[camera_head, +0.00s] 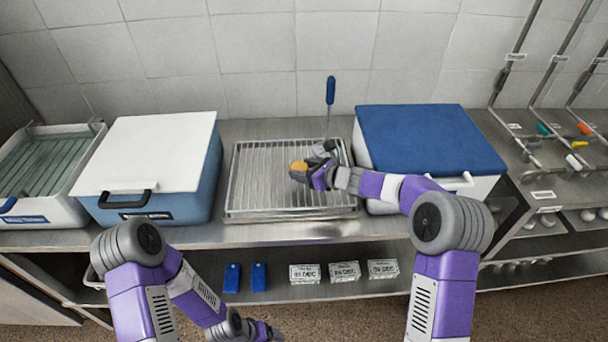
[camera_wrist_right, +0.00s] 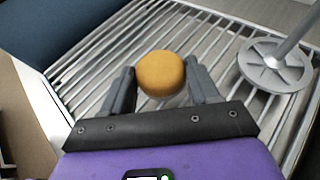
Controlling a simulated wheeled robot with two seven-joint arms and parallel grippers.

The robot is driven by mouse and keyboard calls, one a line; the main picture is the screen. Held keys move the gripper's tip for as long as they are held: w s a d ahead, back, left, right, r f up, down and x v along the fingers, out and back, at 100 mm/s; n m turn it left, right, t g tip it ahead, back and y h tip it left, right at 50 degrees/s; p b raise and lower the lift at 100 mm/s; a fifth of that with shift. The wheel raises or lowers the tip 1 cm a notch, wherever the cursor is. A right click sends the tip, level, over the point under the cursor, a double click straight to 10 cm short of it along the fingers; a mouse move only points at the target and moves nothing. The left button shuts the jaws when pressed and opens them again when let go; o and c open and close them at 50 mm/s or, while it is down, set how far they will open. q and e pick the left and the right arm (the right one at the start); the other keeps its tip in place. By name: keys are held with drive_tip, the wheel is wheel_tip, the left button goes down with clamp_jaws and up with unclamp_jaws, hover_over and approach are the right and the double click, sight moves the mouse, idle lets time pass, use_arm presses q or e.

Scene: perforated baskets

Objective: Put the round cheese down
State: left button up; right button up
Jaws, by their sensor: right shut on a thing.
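The round cheese (camera_wrist_right: 161,73) is a small orange-yellow disc between the two fingers of my right gripper (camera_wrist_right: 160,84) in the right wrist view. In the head view the cheese (camera_head: 298,166) shows at the tip of my right gripper (camera_head: 300,172), over the slatted metal rack (camera_head: 262,190). My right gripper is shut on it. I cannot tell whether the cheese touches the slats. My left arm hangs low at the front, and its gripper (camera_head: 262,333) is partly cut off at the bottom edge, so its opening is unclear.
A blue-handled tool (camera_head: 330,92) with a round slotted foot (camera_wrist_right: 274,66) stands on the rack beside the gripper. A white-lidded cooler (camera_head: 150,150) stands left and a blue-lidded cooler (camera_head: 425,135) right. The rack's front left is clear.

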drive_tip(key=shift+f, duration=0.45)
drive_tip(key=shift+f, duration=0.1)
drive_tip(key=o, duration=1.1)
